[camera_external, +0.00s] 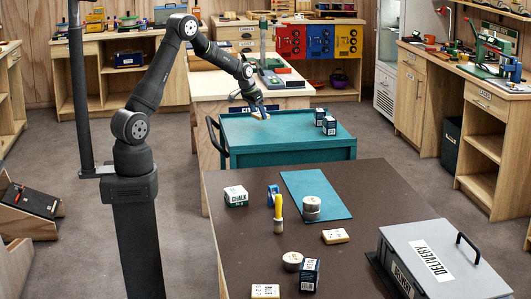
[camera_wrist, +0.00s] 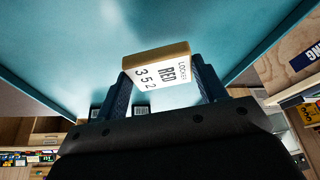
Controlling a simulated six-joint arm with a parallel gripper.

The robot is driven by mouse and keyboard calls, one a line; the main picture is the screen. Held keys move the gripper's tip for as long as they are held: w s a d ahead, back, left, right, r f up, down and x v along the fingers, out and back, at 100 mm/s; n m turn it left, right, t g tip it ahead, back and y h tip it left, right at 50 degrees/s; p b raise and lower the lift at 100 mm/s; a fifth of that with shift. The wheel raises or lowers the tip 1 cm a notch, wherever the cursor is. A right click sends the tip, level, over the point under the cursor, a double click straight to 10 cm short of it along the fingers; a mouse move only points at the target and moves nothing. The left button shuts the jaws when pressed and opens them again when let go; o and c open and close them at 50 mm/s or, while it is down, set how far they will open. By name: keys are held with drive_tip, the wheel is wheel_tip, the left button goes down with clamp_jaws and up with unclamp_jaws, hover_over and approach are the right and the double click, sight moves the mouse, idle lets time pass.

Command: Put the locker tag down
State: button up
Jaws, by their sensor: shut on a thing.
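The locker tag (camera_wrist: 158,68) is a small block with a tan edge and a white face reading "LOCKER RED 352". My gripper (camera_wrist: 160,82) is shut on it, one finger on each side. In the external view, my gripper (camera_external: 259,107) reaches down over the left part of the teal cart top (camera_external: 285,142), with the tag (camera_external: 260,115) small and pale between the fingertips. I cannot tell whether the tag touches the cart top.
Two dark boxes (camera_external: 325,121) stand on the cart's right side; the rest of its top is clear. The dark table (camera_external: 375,190) in front holds a chalk box (camera_external: 236,196), a blue mat (camera_external: 316,190), several small items and a grey delivery box (camera_external: 445,260).

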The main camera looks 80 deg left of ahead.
sight(256, 114)
drive_tip(key=shift+a+f, duration=0.2)
drive_tip(key=shift+f, duration=1.9)
drive_tip(key=shift+f, duration=0.15)
drive_tip(key=o, duration=1)
drive_tip(key=shift+c, duration=0.2)
drive_tip(key=v, duration=1.2)
